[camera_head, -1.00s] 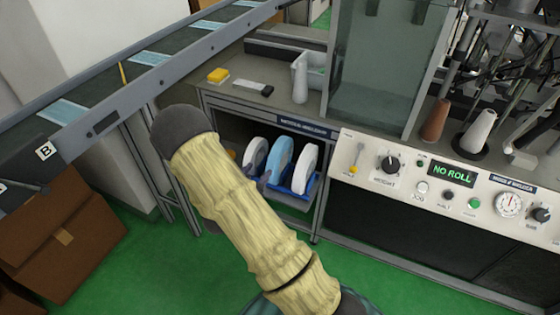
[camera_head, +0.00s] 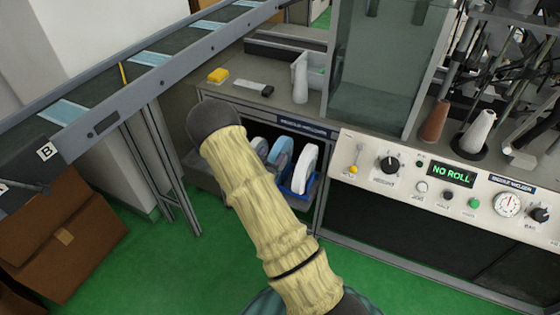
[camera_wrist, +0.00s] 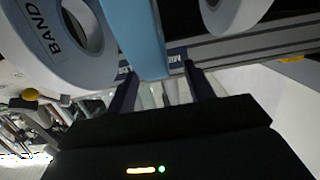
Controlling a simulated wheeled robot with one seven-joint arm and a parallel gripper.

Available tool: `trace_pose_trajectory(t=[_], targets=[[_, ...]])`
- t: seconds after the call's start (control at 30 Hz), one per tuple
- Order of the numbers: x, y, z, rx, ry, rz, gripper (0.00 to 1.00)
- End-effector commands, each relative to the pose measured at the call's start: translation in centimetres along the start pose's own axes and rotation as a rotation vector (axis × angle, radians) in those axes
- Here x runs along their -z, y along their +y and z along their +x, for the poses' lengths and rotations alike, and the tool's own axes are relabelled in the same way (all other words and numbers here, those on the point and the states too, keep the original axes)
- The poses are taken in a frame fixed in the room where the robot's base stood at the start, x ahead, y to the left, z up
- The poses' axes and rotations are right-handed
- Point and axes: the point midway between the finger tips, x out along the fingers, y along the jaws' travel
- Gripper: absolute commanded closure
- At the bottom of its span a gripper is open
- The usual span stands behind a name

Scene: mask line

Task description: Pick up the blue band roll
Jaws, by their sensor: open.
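The blue band roll (camera_head: 281,157) stands upright in the open shelf under the bench, between two white rolls, partly hidden by my arm. In the wrist view the blue roll (camera_wrist: 146,40) shows edge-on, just beyond my gripper (camera_wrist: 162,84). My gripper is open, with one finger either side of the blue roll's line. I cannot tell whether either finger touches it. My arm hides the gripper in the head view. A white roll marked BAND (camera_wrist: 62,42) is at left in the wrist view, and another white roll (camera_wrist: 235,12) is at upper right.
The rolls stand in a blue tray (camera_head: 298,190), close together. The shelf's frame and bench top are just above. A machine panel (camera_head: 450,175) reading NO ROLL is to the right. A conveyor (camera_head: 130,75) and cardboard boxes (camera_head: 60,235) are at left.

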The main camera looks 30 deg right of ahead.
Motion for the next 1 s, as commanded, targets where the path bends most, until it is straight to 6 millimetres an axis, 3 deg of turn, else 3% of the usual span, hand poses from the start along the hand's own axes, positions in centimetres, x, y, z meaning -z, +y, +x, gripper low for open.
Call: trace_pose_trajectory(t=[0.33,0.9,1.0], targets=[[0.1,0.4,4.5,-0.002,0.001,0.0,0.47],[0.1,0.4,4.8,-0.001,0.0,0.0,0.47],[0.1,0.4,4.8,-0.001,0.0,0.0,0.65]])
